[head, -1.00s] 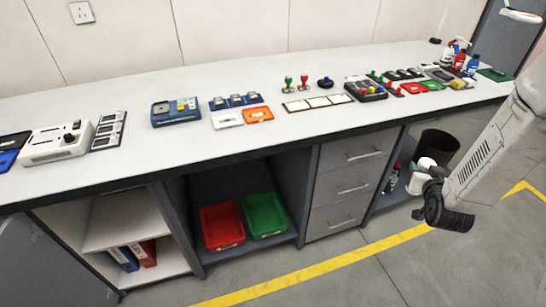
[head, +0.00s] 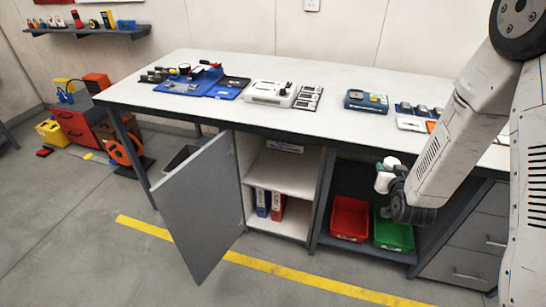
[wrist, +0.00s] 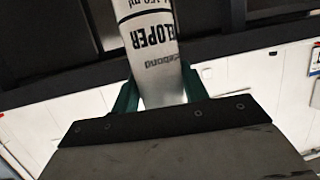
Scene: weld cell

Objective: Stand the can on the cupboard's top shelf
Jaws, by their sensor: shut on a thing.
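The can (wrist: 150,40) is white with dark lettering and sits between my gripper's green fingers (wrist: 155,95) in the wrist view. In the head view my gripper (head: 386,174) is shut on the can (head: 382,184), holding it in the air before the bay right of the cupboard. The cupboard (head: 247,185) is under the bench, with its grey door (head: 197,210) swung open. Its top shelf (head: 282,172) looks mostly clear, with a small label or plate at the back. Blue and red binders (head: 270,204) stand on the level below.
A red bin (head: 349,218) and a green bin (head: 392,234) sit in the bay right of the cupboard. The open door juts out on the cupboard's left. The workbench top (head: 220,72) overhangs the cupboard.

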